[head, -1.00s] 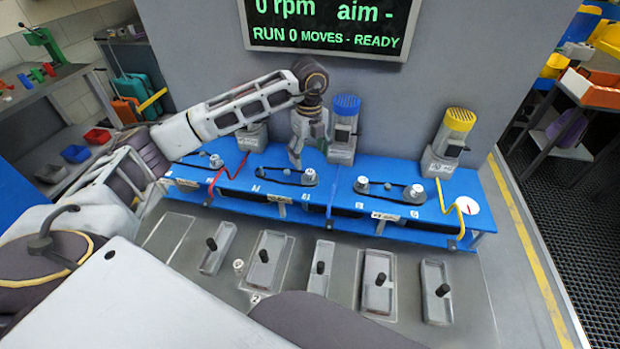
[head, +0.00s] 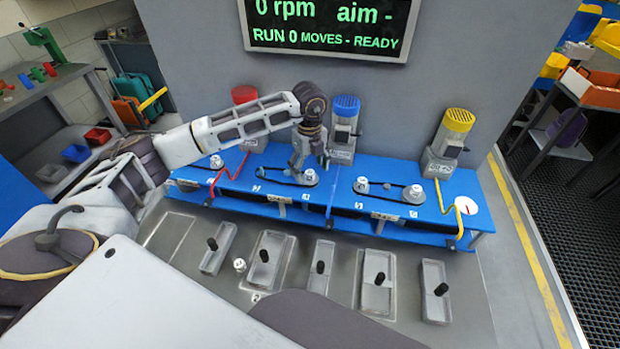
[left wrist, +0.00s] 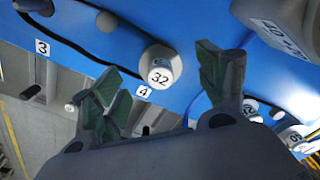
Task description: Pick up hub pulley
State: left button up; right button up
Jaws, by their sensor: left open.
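None of the pulleys is marked as the hub pulley, so I cannot tell which one it is. A pale round pulley marked 32 (left wrist: 160,68) sits on the blue deck beside label 4 in the left wrist view, with a black belt running to it. It lies in line with the gap between my fingers; I cannot tell how far off it is. My left gripper (head: 294,170) is open above the middle belt station in the head view, close to the pale pulley (head: 309,177) at that station's right end. My right gripper is out of view.
Red (head: 244,95), blue (head: 345,106) and yellow (head: 459,120) motors stand behind the blue deck (head: 330,220). Several grey trays with black knobs (head: 376,298) lie in front. A small pale round part (head: 239,265) sits among them. A display (head: 330,25) hangs behind.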

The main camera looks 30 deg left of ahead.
aim_at(309, 171)
pick_arm(q)
notch_tip(309, 171, down, 3)
jog(key=shift+r, duration=0.15)
jog(key=shift+f, duration=0.3)
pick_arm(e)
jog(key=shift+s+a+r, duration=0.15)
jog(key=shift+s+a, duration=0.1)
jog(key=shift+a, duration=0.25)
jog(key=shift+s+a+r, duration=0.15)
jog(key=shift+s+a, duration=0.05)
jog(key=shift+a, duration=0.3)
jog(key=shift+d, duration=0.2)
